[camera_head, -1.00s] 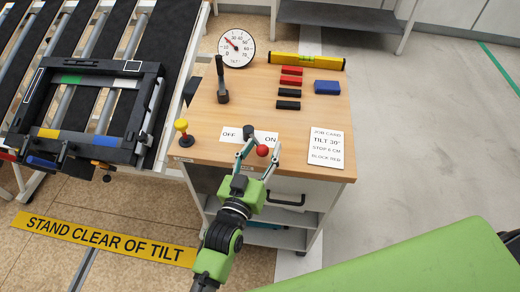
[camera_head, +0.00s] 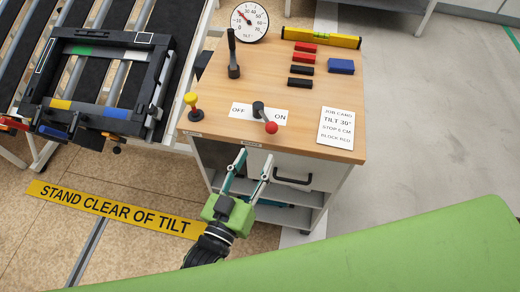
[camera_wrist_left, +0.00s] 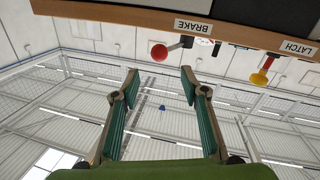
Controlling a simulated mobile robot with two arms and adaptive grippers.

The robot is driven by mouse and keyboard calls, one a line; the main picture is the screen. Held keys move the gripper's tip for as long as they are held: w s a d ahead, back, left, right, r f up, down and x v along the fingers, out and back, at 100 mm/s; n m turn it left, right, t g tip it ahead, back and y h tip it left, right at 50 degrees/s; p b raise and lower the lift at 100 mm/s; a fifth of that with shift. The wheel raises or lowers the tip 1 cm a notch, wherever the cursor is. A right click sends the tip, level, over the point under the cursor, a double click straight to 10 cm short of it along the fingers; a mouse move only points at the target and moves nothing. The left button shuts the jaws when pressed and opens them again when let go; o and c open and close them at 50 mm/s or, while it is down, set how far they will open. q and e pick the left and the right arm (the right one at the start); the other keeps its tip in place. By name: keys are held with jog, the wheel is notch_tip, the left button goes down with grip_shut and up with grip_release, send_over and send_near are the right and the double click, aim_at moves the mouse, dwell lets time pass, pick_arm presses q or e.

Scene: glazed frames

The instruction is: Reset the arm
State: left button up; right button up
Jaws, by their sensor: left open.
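My left gripper (camera_head: 253,160) is open and empty, in front of the wooden-topped cabinet (camera_head: 330,152) and apart from it. Its two fingers also show spread in the left wrist view (camera_wrist_left: 160,76), with nothing between them. A black lever with a red ball knob (camera_head: 271,128) stands on the top by a white OFF/ON plate (camera_head: 240,112); the knob is on the ON side, beyond the fingertips. In the left wrist view, the red knob (camera_wrist_left: 159,52) hangs upside down by the BRAKE label (camera_wrist_left: 194,26). My right gripper is not in view.
A yellow-topped knob (camera_head: 191,99), a tall black lever (camera_head: 233,60), a dial gauge (camera_head: 249,20), a yellow level (camera_head: 320,37), several small blocks and a job card (camera_head: 336,127) occupy the cabinet top. A black tilt frame (camera_head: 70,110) stands left. Floor right is clear.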

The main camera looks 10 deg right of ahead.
pick_arm(q)
jog(key=shift+s+a, duration=0.1)
jog(key=shift+s, duration=0.05)
dwell(0.4)
jog(key=s+a+f+g+y, duration=0.25)
jog(key=a+f, duration=0.25)
jog(key=f, duration=0.7)
jog(key=s+a+f+g+y, duration=0.2)
jog(key=s+a+f, duration=0.15)
jog(key=f, duration=0.95)
jog(key=s+a+f+g+y, duration=0.2)
jog(key=a+f, duration=0.3)
jog(key=f, duration=0.7)
jog(key=s+a+f+g+y, duration=0.1)
jog(key=s+a+f+g, duration=0.1)
jog(key=s+a+f, duration=0.3)
jog(key=s+a+f+n+g+y, duration=0.1)
jog(key=s+a+f+g, duration=0.2)
jog(key=s, duration=0.8)
jog(key=s+a+f+n+g+y, duration=0.1)
jog(key=s+a+f+g, duration=0.1)
jog(key=s+a+f, duration=0.6)
jog(key=shift+s+f, duration=0.4)
jog(key=shift+f, duration=0.05)
jog(key=shift+g+y, duration=0.25)
